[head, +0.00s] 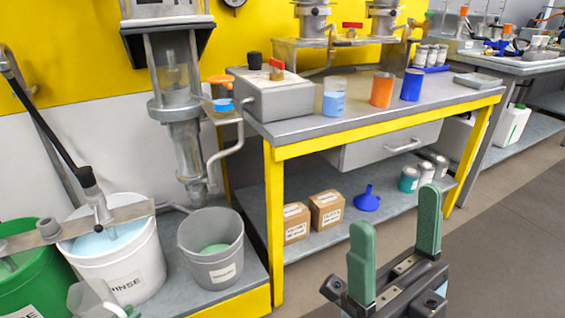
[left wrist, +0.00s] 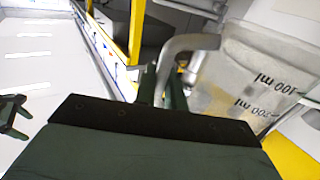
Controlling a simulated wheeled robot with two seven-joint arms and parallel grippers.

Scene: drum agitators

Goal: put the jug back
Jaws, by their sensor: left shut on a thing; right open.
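The jug (left wrist: 255,80) is translucent, with ml marks and a grey handle (left wrist: 190,42) in the left wrist view. My left gripper (left wrist: 150,85) is shut on this handle. In the head view the jug (head: 88,300) shows at the bottom left edge, in front of the white rinse bucket (head: 140,268) and mostly cut off by the frame. I cannot tell whether it holds liquid. My right gripper (head: 395,245) is open and empty, in front of the bench at the lower right. It also shows at the left of the left wrist view (left wrist: 14,115).
A grey bucket (head: 212,260) with green liquid and a green bucket (head: 30,285) stand beside the white one. The yellow-edged bench (head: 350,135) carries a blue cup (head: 412,85), an orange cup (head: 382,90) and a beaker of blue liquid (head: 334,98). The floor at right is clear.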

